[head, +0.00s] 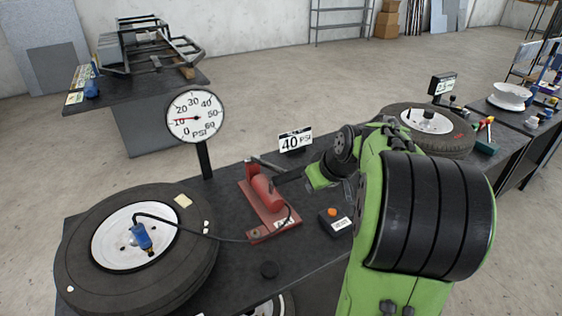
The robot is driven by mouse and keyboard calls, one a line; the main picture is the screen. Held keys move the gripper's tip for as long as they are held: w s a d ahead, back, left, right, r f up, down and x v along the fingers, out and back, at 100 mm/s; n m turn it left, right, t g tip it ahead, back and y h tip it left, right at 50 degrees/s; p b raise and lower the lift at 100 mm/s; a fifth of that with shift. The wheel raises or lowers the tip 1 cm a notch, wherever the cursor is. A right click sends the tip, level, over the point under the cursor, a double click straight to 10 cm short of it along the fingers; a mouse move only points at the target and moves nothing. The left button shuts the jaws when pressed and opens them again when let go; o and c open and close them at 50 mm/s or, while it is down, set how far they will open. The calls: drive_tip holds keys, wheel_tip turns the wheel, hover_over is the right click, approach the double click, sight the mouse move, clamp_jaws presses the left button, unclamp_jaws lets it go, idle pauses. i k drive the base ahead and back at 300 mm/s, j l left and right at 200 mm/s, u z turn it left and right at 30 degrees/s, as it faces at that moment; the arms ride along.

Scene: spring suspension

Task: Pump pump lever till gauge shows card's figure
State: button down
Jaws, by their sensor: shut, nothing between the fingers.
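The red pump (266,196) sits on its red base plate on the dark bench, left of my arm. Its dark lever (266,163) shows at the pump's far end, partly lost against the dark bench. The round white gauge (195,116) stands on a post behind the pump; its red needle points left, at about 10 PSI. The card (295,140) behind the pump reads 40 PSI. My gripper (283,179) is shut and empty beside the pump's upper right side. Whether its fingertips touch the lever cannot be told.
A tyre (85,275) with a blue fitting on its hub lies left, joined to the pump by a black hose. Another tyre (462,140) lies right, behind my arm.

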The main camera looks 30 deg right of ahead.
sight(269, 166)
drive_tip(key=l+u, duration=0.35)
drive_tip(key=l, duration=0.35)
drive_tip(key=k+l+u, duration=0.15)
drive_tip(key=l+u, duration=0.15)
drive_tip(key=l, duration=0.35)
